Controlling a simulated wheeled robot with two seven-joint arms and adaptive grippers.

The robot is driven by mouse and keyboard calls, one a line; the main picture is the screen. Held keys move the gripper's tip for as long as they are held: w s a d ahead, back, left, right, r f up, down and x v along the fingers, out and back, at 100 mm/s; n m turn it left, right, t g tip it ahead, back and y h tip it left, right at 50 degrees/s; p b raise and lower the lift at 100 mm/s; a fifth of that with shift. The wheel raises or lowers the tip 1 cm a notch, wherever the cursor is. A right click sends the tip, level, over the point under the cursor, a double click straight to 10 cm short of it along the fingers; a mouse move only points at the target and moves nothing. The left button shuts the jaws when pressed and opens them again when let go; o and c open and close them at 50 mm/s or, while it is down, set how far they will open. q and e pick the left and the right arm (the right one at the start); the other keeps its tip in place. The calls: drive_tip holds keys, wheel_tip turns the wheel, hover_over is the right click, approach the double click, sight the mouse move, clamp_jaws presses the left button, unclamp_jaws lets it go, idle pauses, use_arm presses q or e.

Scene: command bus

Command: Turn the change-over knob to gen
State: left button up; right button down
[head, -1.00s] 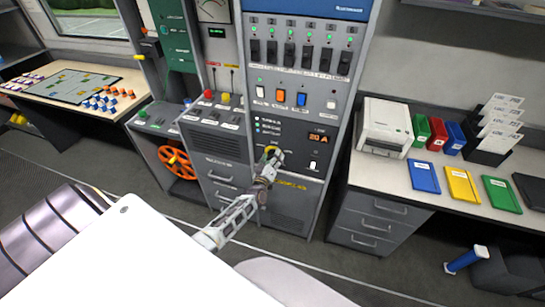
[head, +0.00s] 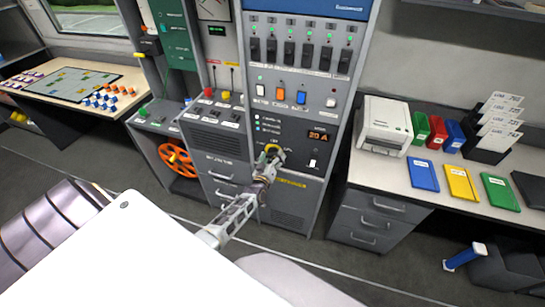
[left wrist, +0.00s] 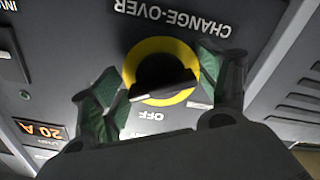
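The change-over knob (left wrist: 163,75) is dark, with a yellow ring around it. In the left wrist view it shows upside down, with CHANGE-OVER lettering above it and OFF below it. A lighter bar lies across the knob, slightly tilted. My left gripper (left wrist: 163,92) is open, with one green-padded finger on each side of the knob; I see no clear contact. In the head view my left gripper (head: 271,156) is at the panel and hides most of the knob, leaving part of the yellow ring (head: 272,147). No gen label is readable. My right gripper is not in view.
The knob sits on a grey cabinet (head: 315,100) with a row of black switches and a 20 A display (head: 318,136). A small rocker switch (head: 312,163) is just right of the gripper. A counter with a printer (head: 385,125) stands right; an orange wheel (head: 177,160) is left.

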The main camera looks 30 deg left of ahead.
use_arm(q)
drive_tip(key=shift+o, duration=0.3)
drive_tip(key=shift+a+r, duration=0.1)
drive_tip(key=shift+r, duration=0.05)
drive_tip(key=shift+s, duration=0.15)
drive_tip(key=v, duration=1.1)
drive_tip(key=shift+s+d, duration=0.25)
drive_tip(key=shift+s, duration=0.1)
idle(0.8)
